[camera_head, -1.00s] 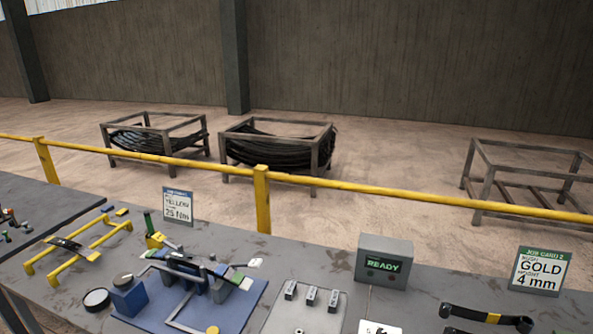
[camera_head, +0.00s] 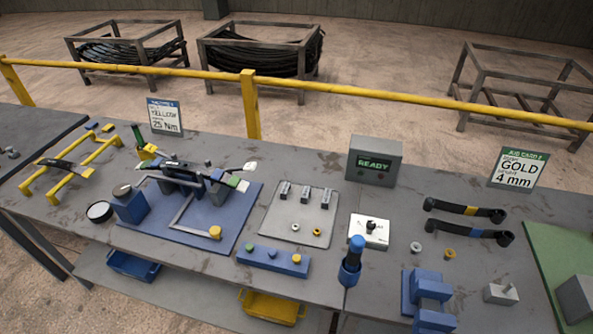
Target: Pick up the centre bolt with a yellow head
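A long blue block (camera_head: 272,264) lies near the front middle of the table. It bears a green head (camera_head: 250,247), a blue head (camera_head: 272,253) and, at its right end, a yellow head (camera_head: 296,258). These look like bolt heads; any shanks are hidden in the block. Another yellow round piece (camera_head: 215,232) sits at the end of a bent grey bar on the blue mat (camera_head: 239,215). The card at the back left (camera_head: 164,116) reads yellow and 25 Nm. Neither of my grippers is in view.
A grey plate (camera_head: 276,224) with small blocks and rings lies behind the blue block. A white box with a knob (camera_head: 369,232) and a blue upright tool (camera_head: 351,262) stand to the right. A READY display (camera_head: 374,163) stands behind. A yellow rail (camera_head: 330,88) runs beyond the table.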

